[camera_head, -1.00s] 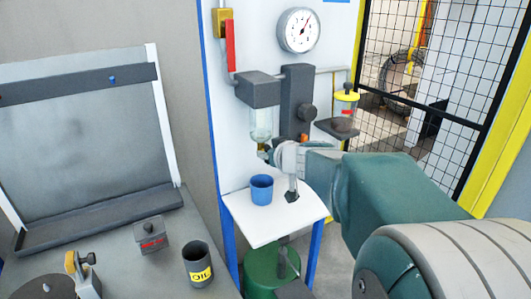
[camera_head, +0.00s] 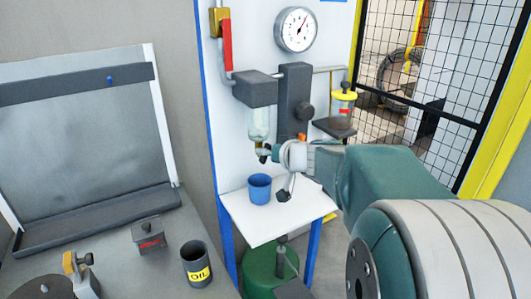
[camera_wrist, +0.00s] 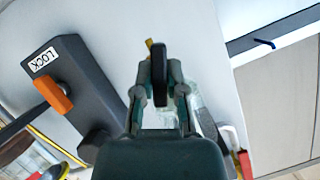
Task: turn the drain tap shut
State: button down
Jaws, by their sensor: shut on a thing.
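The drain tap (camera_head: 262,158) is under the clear bowl (camera_head: 259,125) of the dark filter unit on the white panel. In the wrist view its black handle (camera_wrist: 159,76) stands lengthwise between my fingers, with a bit of brass beyond it. My gripper (camera_wrist: 160,95) is shut on this handle, one finger on each side. In the head view my gripper (camera_head: 271,153) reaches the tap from the right, and its fingers partly hide the tap. How far the tap is turned cannot be told.
A blue cup (camera_head: 260,189) stands on the white shelf (camera_head: 262,225) below the tap. A gauge (camera_head: 296,30), red lever (camera_head: 227,46) and yellow-topped cup (camera_head: 343,102) are above. An orange tab (camera_wrist: 53,94) sits by a LOCK label. An oil can (camera_head: 196,265) stands lower left.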

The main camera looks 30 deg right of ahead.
jog(key=c, duration=0.7)
grip_release()
jog(key=v, duration=1.1)
jog(key=shift+s+d, duration=0.1)
jog(key=shift+s, duration=0.3)
